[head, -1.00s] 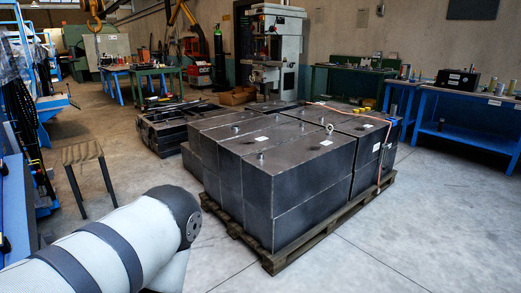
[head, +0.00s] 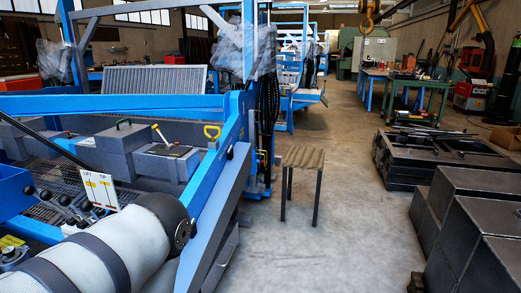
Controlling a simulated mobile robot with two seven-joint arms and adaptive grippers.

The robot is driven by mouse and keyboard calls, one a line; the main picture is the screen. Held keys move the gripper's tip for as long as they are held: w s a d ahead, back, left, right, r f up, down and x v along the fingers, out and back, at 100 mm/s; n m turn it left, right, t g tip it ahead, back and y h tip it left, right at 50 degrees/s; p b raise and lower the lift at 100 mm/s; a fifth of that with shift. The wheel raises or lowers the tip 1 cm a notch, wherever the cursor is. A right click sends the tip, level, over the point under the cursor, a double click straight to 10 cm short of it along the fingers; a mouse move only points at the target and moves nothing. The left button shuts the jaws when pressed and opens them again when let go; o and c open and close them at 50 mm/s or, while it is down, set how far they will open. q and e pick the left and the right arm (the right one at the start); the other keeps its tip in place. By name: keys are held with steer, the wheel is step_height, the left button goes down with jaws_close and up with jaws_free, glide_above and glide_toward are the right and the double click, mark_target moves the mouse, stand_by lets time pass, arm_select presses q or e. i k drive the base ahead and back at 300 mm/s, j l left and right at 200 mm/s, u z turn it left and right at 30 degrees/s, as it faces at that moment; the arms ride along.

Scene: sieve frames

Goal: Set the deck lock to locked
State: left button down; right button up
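A blue machine frame (head: 110,104) fills the left of the head view. On its deck stands a grey box (head: 168,164) with a small lever (head: 161,134), which leans left and has a yellow tip. Several dark-knobbed levers (head: 62,203) stand at lower left beside a white sign card (head: 97,189). I cannot tell which of these is the deck lock or how it is set. Neither gripper shows.
A wooden-topped stool (head: 303,158) stands right of the machine on open concrete floor. Dark blocks (head: 455,210) are stacked at right, with low dark stacks (head: 440,155) behind. Workbenches (head: 405,85) stand farther back. A floor lane runs between machine and blocks.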

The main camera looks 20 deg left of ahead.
mark_target(168, 145)
steer(key=i+j+u, duration=0.1)
steer(key=i+u, duration=0.25)
steer(key=i, duration=0.15)
steer(key=i+u, duration=0.3)
steer(key=i, duration=0.25)
steer(key=i+l+u, duration=0.15)
steer(key=i+u, duration=0.2)
steer(key=i, duration=0.15)
steer(key=i+l+u, duration=0.3)
steer(key=i, duration=0.2)
